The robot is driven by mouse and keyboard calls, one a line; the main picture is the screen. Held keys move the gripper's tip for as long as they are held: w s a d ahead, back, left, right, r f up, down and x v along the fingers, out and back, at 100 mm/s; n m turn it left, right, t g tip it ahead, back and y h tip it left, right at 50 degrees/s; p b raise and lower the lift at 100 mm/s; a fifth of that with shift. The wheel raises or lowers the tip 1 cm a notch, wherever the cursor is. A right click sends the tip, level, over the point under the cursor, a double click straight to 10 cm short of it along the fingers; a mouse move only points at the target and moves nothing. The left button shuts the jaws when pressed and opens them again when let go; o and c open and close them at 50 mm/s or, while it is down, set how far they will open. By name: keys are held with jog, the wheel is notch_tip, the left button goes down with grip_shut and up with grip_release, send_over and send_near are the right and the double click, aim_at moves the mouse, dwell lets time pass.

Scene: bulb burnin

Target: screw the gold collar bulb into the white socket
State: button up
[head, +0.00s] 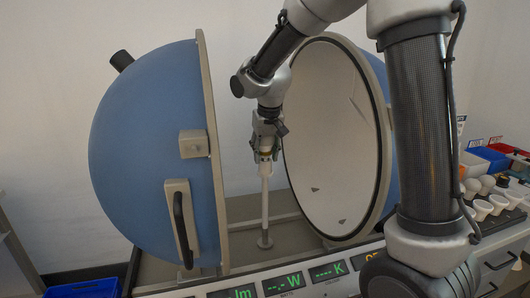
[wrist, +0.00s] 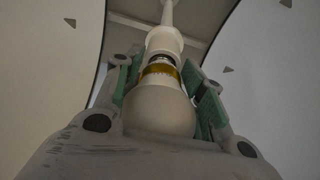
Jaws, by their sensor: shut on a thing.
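The gold collar bulb (wrist: 160,108) has a white globe and a shiny gold collar. My gripper (wrist: 165,85) is around it, with green pads on both sides, and is shut on it. The white socket (wrist: 164,42) is in line with the bulb, just beyond the collar, on top of a thin post. A narrow dark and metallic band shows between collar and socket; how deep the bulb's base sits is unclear. In the head view my gripper (head: 265,148) points down over the white post (head: 265,205), between the two sphere halves, and the bulb is mostly hidden.
The blue sphere half (head: 150,150) stands close on the left. The open white-lined half (head: 335,140) stands close on the right. A display panel (head: 290,281) runs along the front. Bulbs, white cups (head: 482,208) and coloured bins (head: 488,158) sit at the far right.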

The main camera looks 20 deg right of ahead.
jog(key=m+h, duration=0.1)
jog(key=m, duration=0.4)
jog(key=shift+m+g, duration=0.3)
jog(key=shift+m, duration=0.1)
jog(key=m+h, duration=0.1)
jog(key=m, duration=0.2)
jog(key=m+g, duration=0.1)
jog(key=m, duration=0.2)
jog(key=shift+h, duration=0.4)
jog(key=o, duration=1)
jog(key=shift+n, duration=0.3)
